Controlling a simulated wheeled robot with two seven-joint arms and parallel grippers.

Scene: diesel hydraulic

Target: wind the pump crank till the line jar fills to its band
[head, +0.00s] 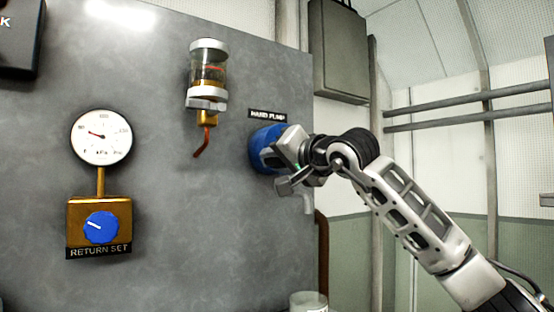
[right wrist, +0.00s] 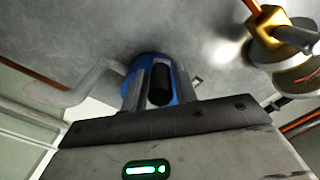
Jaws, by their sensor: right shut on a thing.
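The line jar (head: 208,73) is a clear cylinder with white end caps, high on the grey panel. Amber fluid shows in its lower part, and a red band (head: 215,69) crosses it higher up. The blue hand pump (head: 265,149) is on the panel's right side under its label. My right gripper (head: 282,152) is at the pump, shut on the crank's black handle. In the right wrist view the handle (right wrist: 160,84) stands between the two fingers, in front of the blue pump body (right wrist: 142,68). The crank arm is mostly hidden. My left gripper is not in view.
A pressure gauge (head: 101,137) and a blue return set knob (head: 101,228) are at the panel's left. A red-tipped lever (head: 203,142) hangs below the jar. A grey box (head: 341,50) is beyond the panel. A pale container (head: 308,301) stands below the pump.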

